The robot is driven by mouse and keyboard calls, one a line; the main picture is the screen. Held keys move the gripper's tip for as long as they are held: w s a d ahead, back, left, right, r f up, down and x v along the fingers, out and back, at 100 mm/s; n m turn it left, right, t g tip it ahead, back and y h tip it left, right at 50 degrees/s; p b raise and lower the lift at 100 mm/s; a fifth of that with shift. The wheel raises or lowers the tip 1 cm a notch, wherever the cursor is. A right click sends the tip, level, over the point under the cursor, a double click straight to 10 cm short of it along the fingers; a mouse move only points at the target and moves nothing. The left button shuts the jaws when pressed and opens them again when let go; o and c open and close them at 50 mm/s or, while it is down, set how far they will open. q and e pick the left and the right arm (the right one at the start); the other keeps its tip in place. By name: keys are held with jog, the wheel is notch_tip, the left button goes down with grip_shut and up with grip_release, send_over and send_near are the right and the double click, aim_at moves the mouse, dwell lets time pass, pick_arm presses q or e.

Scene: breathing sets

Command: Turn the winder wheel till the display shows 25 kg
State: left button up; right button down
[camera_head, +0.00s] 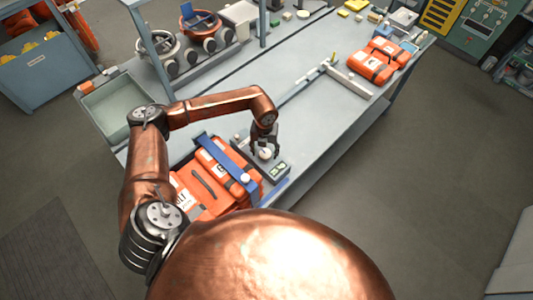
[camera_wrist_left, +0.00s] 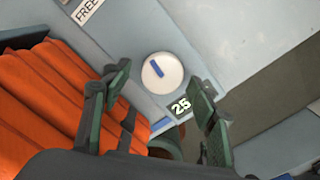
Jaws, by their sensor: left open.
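The winder wheel (camera_wrist_left: 170,80) is a white round knob with a blue mark, on a grey unit. It also shows in the head view (camera_head: 266,154), just under my left gripper (camera_head: 265,140). The display (camera_wrist_left: 181,106) beside the wheel reads 25; in the head view it is small (camera_head: 279,169). My left gripper is open, with one green-padded finger to each side of the wheel in the left wrist view, seemingly apart from it. My right gripper is not in view.
An orange case (camera_head: 225,165) with a blue strap lies on the bench close left of the winder. More orange cases (camera_head: 372,65) lie at the bench's far right. A grey tray (camera_head: 112,105) is at the left end. The middle of the bench (camera_head: 325,115) is clear.

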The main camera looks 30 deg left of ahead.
aim_at(265, 154)
pick_arm(q)
notch_tip(265, 154, up, 12)
dwell(0.4)
jog(key=shift+f, duration=0.1)
dwell(0.3)
